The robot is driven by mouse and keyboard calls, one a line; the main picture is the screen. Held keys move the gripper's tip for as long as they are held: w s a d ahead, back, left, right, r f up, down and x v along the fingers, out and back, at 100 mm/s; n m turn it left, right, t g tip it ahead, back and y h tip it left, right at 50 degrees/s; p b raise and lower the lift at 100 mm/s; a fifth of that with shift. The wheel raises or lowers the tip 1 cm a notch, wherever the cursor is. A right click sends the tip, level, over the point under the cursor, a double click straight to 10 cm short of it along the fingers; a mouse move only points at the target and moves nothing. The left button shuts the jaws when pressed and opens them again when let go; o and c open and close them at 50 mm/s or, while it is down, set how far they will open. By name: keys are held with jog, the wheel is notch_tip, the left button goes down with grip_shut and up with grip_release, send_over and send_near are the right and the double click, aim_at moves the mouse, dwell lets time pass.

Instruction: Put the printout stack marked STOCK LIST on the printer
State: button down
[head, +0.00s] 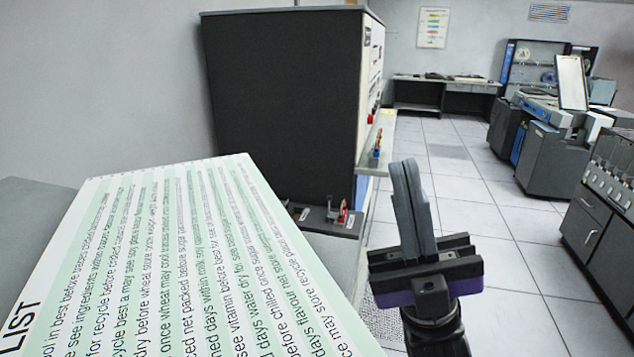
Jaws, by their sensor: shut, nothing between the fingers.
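A large printout stack (185,270) with pale green and white bands fills the lower left of the head view, close to the camera. The word LIST shows at its left edge; the rest of its heading is cut off. It lies on a grey surface (30,215). My gripper (408,170) is to the right of the stack, over the floor, pointing up with its fingers together and nothing between them. It appears apart from the stack. I cannot tell for sure which machine in view is the printer.
A tall dark cabinet (280,95) stands behind the stack, with a low ledge (325,222) at its foot. Grey machines (550,160) and a card unit (605,215) stand at the right. A desk (445,85) is at the back. The tiled floor (480,190) between is clear.

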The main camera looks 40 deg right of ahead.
jog(key=a+r+n+g+h+p, duration=0.1)
jog(key=a+r+n+g+h, duration=0.15)
jog(key=n+g, duration=0.8)
jog(key=a+r+n+g+h+p, duration=0.1)
jog(key=a+r+n+g+h, duration=0.2)
jog(key=n+g, duration=0.8)
jog(key=w+d+m+t+h, duration=0.15)
jog(key=d+t+h, duration=0.35)
jog(key=d+h, duration=0.6)
jog(key=w+a+f+p, duration=0.2)
jog(key=a+f, duration=0.1)
jog(key=a, duration=0.2)
jog(key=w+a+f+p, duration=0.2)
jog(key=a+f+p, duration=0.1)
jog(key=a, duration=0.3)
jog(key=shift+w+f+p, duration=0.15)
jog(key=shift+w+p, duration=0.15)
jog(key=shift+p, duration=0.05)
jog(key=shift+a+h, duration=0.1)
jog(key=shift+h, duration=0.15)
